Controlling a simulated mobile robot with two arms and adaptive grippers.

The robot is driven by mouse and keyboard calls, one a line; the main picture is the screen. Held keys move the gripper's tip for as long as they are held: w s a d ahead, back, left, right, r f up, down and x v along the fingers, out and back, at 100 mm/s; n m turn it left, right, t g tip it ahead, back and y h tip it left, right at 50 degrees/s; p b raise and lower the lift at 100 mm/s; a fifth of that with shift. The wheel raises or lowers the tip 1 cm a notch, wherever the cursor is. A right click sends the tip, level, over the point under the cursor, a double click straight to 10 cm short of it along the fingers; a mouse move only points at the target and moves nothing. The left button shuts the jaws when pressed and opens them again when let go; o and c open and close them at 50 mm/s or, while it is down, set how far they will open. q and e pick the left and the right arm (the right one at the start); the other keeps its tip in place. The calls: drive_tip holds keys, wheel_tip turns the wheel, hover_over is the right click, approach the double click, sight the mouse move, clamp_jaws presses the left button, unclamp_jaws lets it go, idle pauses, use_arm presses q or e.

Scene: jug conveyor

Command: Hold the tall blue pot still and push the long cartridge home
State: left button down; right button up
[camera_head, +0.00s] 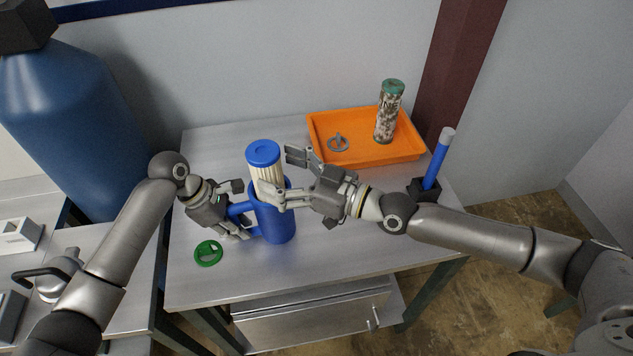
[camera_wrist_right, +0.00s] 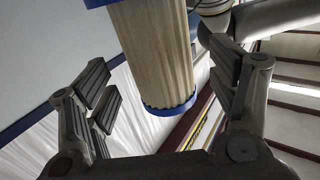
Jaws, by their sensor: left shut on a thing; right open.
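The tall blue pot (camera_head: 277,226) stands upright on the metal table, its handle toward the left. My left gripper (camera_head: 241,210) is shut on that handle. The long cartridge (camera_head: 268,172), pale and pleated with a blue cap, projects well above the pot's mouth. Its lower end is hidden by the pot and my right gripper's finger. My right gripper (camera_head: 276,173) is open, its fingers to either side of the cartridge at the pot's right. In the right wrist view the cartridge (camera_wrist_right: 152,55) shows between the spread fingers, with visible gaps to both.
A green ring-shaped part (camera_head: 208,254) lies left of the pot. An orange tray (camera_head: 368,155) behind holds a grey part (camera_head: 338,143) and a dirty cartridge with green cap (camera_head: 388,113). A blue rod (camera_head: 436,162) stands in a black holder at right. The table's front is clear.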

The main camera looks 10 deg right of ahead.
drive_tip(key=v, duration=0.8)
drive_tip(key=shift+s+d, duration=0.25)
drive_tip(key=shift+d, duration=0.05)
use_arm(q)
drive_tip(key=c, duration=1.4)
unclamp_jaws()
drive_tip(key=shift+o, duration=1)
drive_tip(key=shift+a, duration=0.1)
drive_tip(key=v, duration=1.2)
